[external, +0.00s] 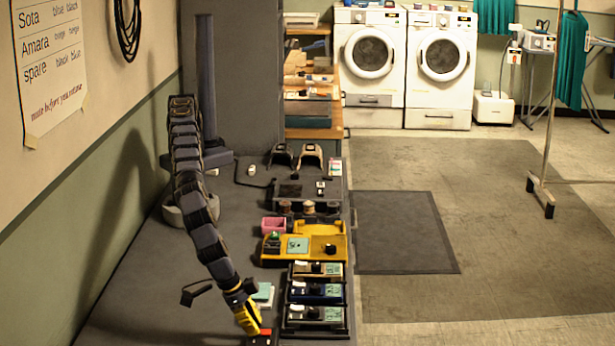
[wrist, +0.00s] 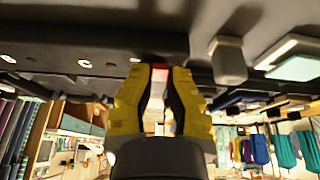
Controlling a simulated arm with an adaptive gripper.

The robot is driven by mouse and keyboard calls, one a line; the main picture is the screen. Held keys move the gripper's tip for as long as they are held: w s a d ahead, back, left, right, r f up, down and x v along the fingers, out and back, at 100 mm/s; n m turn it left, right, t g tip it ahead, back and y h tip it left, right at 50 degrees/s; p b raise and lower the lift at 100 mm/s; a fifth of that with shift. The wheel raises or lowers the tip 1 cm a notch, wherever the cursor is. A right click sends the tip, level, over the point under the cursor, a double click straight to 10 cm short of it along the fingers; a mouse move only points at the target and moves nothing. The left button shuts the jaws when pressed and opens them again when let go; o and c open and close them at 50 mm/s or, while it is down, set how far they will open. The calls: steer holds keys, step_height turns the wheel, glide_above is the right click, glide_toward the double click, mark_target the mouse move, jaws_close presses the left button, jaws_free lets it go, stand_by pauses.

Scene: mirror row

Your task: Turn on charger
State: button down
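My gripper (external: 252,331) has yellow fingers and points down at the bottom edge of the external view. It is beside a small black block with a red top (external: 265,332), partly cut off by the frame. In the wrist view my gripper (wrist: 160,72) has its two fingers parted, with light background between them. A red patch (wrist: 160,66) shows at the fingertips; whether they touch it I cannot tell. No thing is clearly marked as the charger; the red-topped block may be part of it. No lit indicator is legible.
Right of my gripper stands a dark rack (external: 318,331) with several trays of small devices. Behind it are a yellow tray (external: 337,243) and a pink box (external: 273,226). Pale green-and-white pads (external: 263,295) lie close by.

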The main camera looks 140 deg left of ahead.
steer(key=shift+a+f, duration=0.1)
steer(key=shift+f, duration=0.05)
steer(key=shift+f+t+y, duration=0.1)
steer(key=shift+t+y, duration=0.3)
steer(key=c, duration=0.9)
jaws_free()
steer(key=shift+s+d+r, duration=0.1)
steer(key=shift+d+r, duration=0.15)
steer(key=shift+r, duration=0.1)
steer(key=v, duration=1.1)
steer(key=shift+s+r, duration=0.1)
steer(key=shift+r, duration=0.05)
steer(key=shift+a, duration=0.1)
